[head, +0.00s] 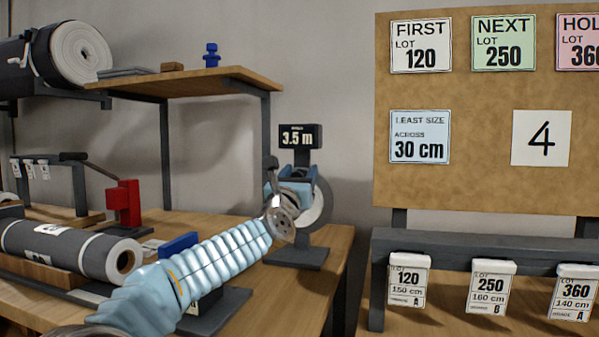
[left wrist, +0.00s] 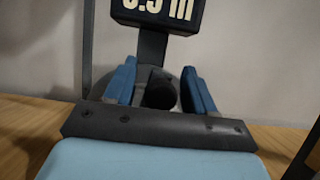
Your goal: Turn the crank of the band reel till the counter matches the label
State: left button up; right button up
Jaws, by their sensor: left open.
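The band reel (head: 321,207) stands at the right end of the wooden bench, on a dark base. Its black counter (head: 299,137) reads 3.5 m; the counter also shows, cut off at the top, in the left wrist view (left wrist: 157,14). My left gripper (head: 290,186) is at the reel. In the left wrist view its two blue fingers (left wrist: 160,78) are apart, with the crank's black knob (left wrist: 161,95) between them; I cannot tell whether they touch it. A white card (head: 541,138) reading 4 is on the board. My right gripper is not in view.
A red block with a lever (head: 125,203) and a grey roll (head: 75,248) are on the bench (head: 310,290), left of my arm. A shelf (head: 190,82) stands behind. At right are a pinboard (head: 480,185) with lot signs and a rail (head: 480,246) with hanging tags.

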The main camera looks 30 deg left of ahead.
pick_arm(q)
grip_shut()
jog(key=shift+f, duration=0.1)
dwell(0.3)
